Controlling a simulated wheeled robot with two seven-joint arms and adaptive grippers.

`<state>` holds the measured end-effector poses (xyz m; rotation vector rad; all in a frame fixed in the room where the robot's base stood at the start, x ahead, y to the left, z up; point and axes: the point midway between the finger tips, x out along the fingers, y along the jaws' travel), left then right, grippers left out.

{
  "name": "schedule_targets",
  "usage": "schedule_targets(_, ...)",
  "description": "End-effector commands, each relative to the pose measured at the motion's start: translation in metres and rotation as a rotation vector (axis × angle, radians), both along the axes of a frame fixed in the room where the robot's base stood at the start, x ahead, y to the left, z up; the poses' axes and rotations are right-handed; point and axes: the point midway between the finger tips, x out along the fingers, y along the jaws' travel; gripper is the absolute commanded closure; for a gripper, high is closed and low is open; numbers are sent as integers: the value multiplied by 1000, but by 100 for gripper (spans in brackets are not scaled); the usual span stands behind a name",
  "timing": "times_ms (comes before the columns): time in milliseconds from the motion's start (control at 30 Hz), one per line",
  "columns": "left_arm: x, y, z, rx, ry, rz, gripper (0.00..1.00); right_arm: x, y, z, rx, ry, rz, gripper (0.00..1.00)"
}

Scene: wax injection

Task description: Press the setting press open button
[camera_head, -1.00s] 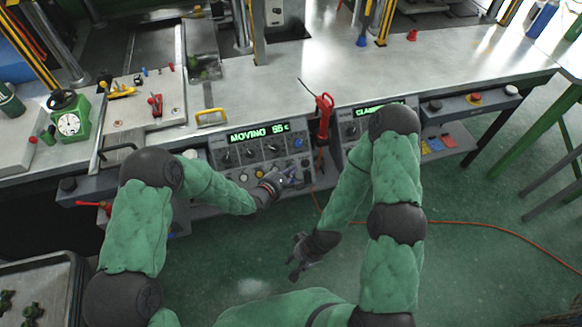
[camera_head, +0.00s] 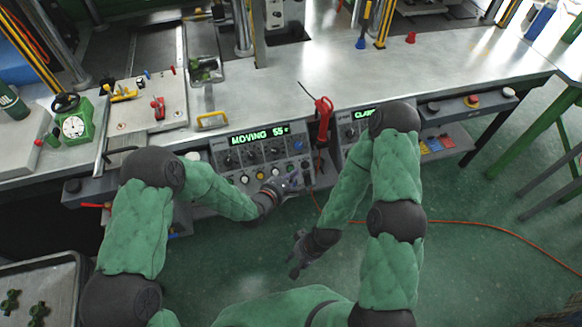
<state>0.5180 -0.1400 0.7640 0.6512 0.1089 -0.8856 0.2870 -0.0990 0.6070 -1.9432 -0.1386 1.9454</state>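The press control panel (camera_head: 263,158) is on the front of the bench. Its green display (camera_head: 259,135) reads "MOVING 55" with a unit I cannot read clearly. Knobs and several round buttons, one of them yellow (camera_head: 261,175), sit below the display. My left gripper (camera_head: 290,184) is at the lower right of this panel, over or against its lower row of buttons. It hides part of that row, and I cannot tell whether it touches a button. My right gripper (camera_head: 296,266) hangs in front of the bench, lower down, over the floor, with its fingers apart and nothing between them.
A second panel with a green display (camera_head: 365,115) is partly hidden by my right arm. A red tool (camera_head: 322,118) stands between the panels. A green gauge (camera_head: 74,127) and a yellow handle (camera_head: 212,119) are on the bench. An orange cable (camera_head: 470,224) crosses the floor.

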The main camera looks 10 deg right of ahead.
Motion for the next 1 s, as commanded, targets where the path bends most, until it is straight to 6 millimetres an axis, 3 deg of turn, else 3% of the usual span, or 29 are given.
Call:
schedule_targets(333,-21,-1,19,1,2,-1,100,0,0,19,0,0,0,60)
schedule_targets(1000,-22,-1,18,1,1,0,100,0,0,18,0,0,0,60)
